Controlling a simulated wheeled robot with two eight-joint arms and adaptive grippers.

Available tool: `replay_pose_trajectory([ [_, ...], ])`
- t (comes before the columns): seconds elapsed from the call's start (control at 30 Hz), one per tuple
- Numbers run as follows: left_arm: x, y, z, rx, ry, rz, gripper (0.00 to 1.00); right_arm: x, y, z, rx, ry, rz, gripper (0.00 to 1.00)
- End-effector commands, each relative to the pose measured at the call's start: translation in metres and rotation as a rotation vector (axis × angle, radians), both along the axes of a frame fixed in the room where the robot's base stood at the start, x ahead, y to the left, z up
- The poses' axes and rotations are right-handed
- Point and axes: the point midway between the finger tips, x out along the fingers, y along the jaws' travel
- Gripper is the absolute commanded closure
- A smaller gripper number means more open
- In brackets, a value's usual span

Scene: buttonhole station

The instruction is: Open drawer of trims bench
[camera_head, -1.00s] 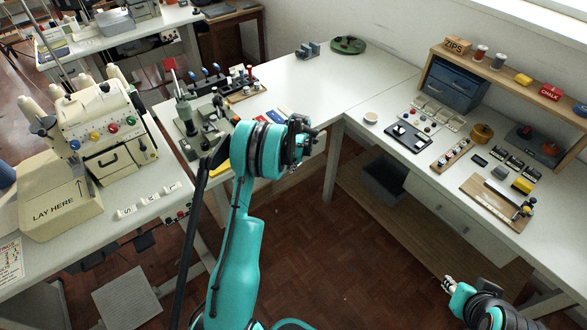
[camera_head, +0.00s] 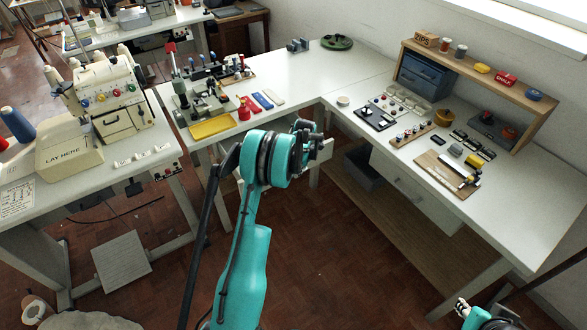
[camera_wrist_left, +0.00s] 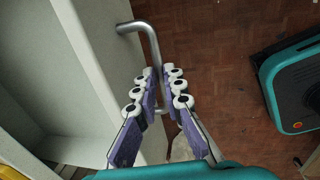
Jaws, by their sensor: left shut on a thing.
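My left gripper (camera_head: 310,128) is at a pale drawer front (camera_head: 323,150) under the middle bench (camera_head: 305,78); my arm hides much of the drawer. In the left wrist view, the gripper (camera_wrist_left: 160,90) has its two padded fingers closed around the silver bar handle (camera_wrist_left: 143,27). The drawer (camera_wrist_left: 92,50) stands open there, and part of its pale interior shows on the left. My right gripper (camera_head: 462,306) is at the lower right of the head view, away from the benches; its fingers are too small to read.
The right bench (camera_head: 535,190) carries a shelf, a blue drawer box (camera_head: 425,75) and small trims; its own under-drawer (camera_head: 410,192) looks shut. A yellow tray (camera_head: 212,126) lies on the middle bench. A sewing machine (camera_head: 115,100) stands left. Brown floor (camera_head: 330,265) between is clear.

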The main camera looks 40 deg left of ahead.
Motion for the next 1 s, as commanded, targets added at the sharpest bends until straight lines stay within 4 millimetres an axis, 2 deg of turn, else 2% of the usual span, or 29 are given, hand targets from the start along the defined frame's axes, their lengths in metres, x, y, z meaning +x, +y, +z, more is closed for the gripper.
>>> replay_pose_trajectory([
  [0.13,-0.003,-0.007,0.0,0.0,-0.001,0.0,1.0,0.0,0.0,0.0,0.0,0.0,0.0,0.72],
  [0.43,-0.003,-0.008,0.0,0.0,0.0,0.0,1.0,0.0,0.0,0.0,0.0,0.0,0.0,0.72],
  [0.47,-0.003,-0.008,0.0,0.0,0.0,0.0,0.86,0.0,0.0,0.0,0.0,0.0,0.0,0.72],
  [0.5,-0.003,-0.008,0.0,0.0,0.0,0.0,0.81,0.0,0.0,0.0,0.0,0.0,0.0,0.72],
  [0.83,-0.003,-0.008,0.002,0.0,0.0,0.0,0.81,0.0,0.0,0.0,0.0,0.0,0.0,0.72],
  [1.0,-0.005,-0.012,0.024,0.0,0.0,-0.001,0.81,0.0,0.0,0.0,0.0,0.0,0.0,0.72],
])
